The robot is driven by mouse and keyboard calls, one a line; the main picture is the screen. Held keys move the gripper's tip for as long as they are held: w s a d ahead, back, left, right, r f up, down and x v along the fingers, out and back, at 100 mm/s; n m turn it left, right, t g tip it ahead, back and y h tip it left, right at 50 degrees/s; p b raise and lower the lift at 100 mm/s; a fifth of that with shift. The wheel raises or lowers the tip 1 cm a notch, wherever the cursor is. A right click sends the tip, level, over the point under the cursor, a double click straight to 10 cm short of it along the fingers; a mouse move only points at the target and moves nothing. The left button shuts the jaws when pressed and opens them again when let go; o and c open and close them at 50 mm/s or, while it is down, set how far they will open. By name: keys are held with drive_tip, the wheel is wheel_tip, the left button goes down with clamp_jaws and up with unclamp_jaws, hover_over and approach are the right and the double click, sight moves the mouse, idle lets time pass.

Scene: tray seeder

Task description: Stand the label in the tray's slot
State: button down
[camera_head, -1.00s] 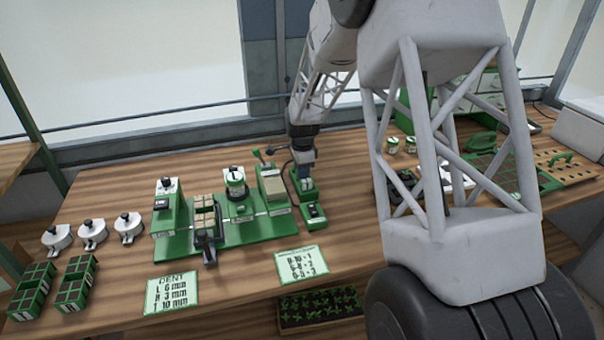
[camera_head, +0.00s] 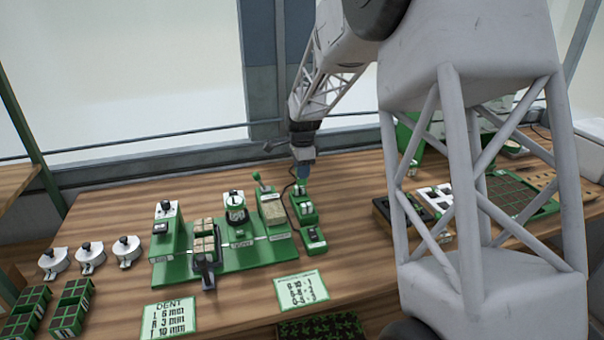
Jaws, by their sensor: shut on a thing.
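My gripper (camera_head: 303,172) is above and just behind a small green holder (camera_head: 304,208) with white upright pieces, right of the seeder. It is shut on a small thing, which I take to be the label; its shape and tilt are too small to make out. The small tray with brown cells (camera_head: 204,245) sits in the green seeder (camera_head: 238,258), left of my gripper and well apart from it. The tray's slot cannot be made out at this size.
A dark-topped green block (camera_head: 313,240) stands in front of the holder. White lidded pots (camera_head: 90,257) and green cell trays (camera_head: 70,309) are at the left. Two printed cards (camera_head: 170,318) lie in front. My arm hides part of the right side.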

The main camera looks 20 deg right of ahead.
idle(0.7)
drive_tip(key=s+a+r, duration=0.1)
drive_tip(key=s+a, duration=0.5)
drive_tip(key=a, duration=0.1)
drive_tip(key=s+a+r, duration=0.1)
drive_tip(key=s+a, duration=0.5)
drive_tip(key=a, duration=0.1)
drive_tip(key=s+a+r, duration=0.1)
drive_tip(key=s+a, duration=0.5)
drive_tip(key=shift+s+a+r, duration=0.15)
drive_tip(key=shift+s+a, duration=0.1)
drive_tip(key=shift+a, duration=0.15)
drive_tip(key=s+a+f, duration=0.5)
drive_tip(key=s, duration=0.1)
drive_tip(key=shift+s+a, duration=0.15)
drive_tip(key=shift+s, duration=0.2)
drive_tip(key=shift+w, duration=0.1)
hover_over(204, 239)
drive_tip(key=w, duration=0.2)
drive_tip(key=shift+s+f, duration=0.1)
drive_tip(key=shift+f, duration=0.65)
